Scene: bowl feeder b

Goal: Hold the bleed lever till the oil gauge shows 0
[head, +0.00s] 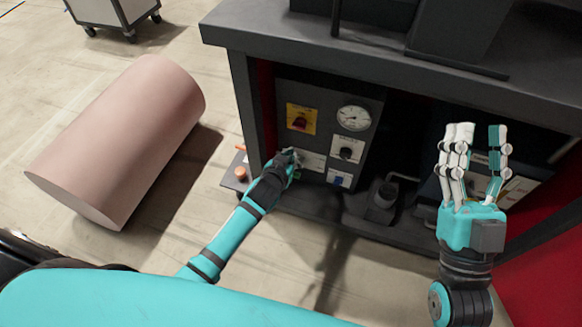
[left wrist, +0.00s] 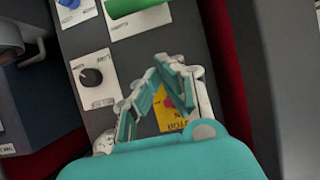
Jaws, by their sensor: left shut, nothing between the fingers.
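The round white oil gauge (head: 352,118) is on the grey control panel (head: 318,98); its reading is too small to make out. My left gripper (head: 292,157) is shut and empty at the panel's lower left, over a pale label plate (head: 312,160). In the left wrist view its fingers (left wrist: 158,85) are in front of the yellow motor switch plate (left wrist: 172,122). A green handle (left wrist: 132,7), possibly the bleed lever, shows at the top edge there, apart from the fingers. My right gripper (head: 476,150) is open and empty, raised before the machine's right side.
A black rotary knob (head: 346,153) and a blue-marked plate (head: 337,179) are on the panel. A small box with an orange button (head: 240,173) is at left. A large pink cylinder (head: 120,140) lies on the floor. The machine's dark top (head: 300,50) overhangs the panel.

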